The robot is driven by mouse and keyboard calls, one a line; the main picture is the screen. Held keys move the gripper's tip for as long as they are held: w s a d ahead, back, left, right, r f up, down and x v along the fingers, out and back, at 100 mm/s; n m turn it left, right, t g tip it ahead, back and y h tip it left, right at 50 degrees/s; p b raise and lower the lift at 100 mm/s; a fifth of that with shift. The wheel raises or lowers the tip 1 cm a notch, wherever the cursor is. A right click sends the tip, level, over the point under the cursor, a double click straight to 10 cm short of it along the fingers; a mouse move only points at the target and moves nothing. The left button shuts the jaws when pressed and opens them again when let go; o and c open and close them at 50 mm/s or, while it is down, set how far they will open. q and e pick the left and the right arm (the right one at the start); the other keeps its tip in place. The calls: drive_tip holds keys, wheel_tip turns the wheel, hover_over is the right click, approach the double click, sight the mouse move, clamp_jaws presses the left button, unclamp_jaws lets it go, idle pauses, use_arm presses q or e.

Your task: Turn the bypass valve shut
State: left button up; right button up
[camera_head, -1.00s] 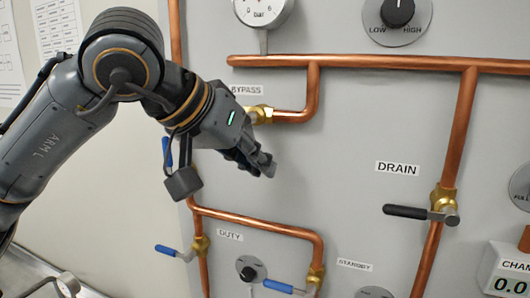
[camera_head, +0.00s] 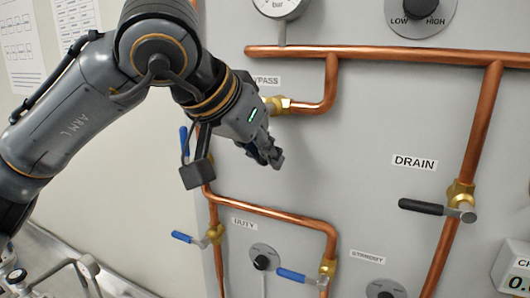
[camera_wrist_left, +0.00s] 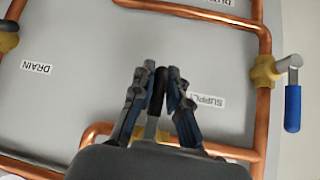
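The brass bypass valve (camera_head: 280,105) sits on a copper pipe under the BYPASS label (camera_head: 266,81) in the head view. Its left part and lever are hidden there behind my left gripper (camera_head: 274,158), which points down and right at the panel. In the left wrist view a black lever (camera_wrist_left: 156,92) with a metal stem lies between the two fingers of my left gripper (camera_wrist_left: 160,76). The fingers are close in on both sides and look shut on it. My right gripper is not in view.
The drain valve (camera_head: 460,196) has a black lever, right. Blue-levered valves (camera_head: 216,234) and (camera_head: 327,268) sit below. A blue supply lever (camera_wrist_left: 292,108) is near the panel's edge in the wrist view. Copper pipes cross the panel. Bare panel lies between gripper and drain valve.

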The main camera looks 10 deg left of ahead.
use_arm(q)
drive_tip(key=shift+o, duration=1.4)
drive_tip(key=shift+a+r, duration=0.1)
drive_tip(key=v, duration=1.2)
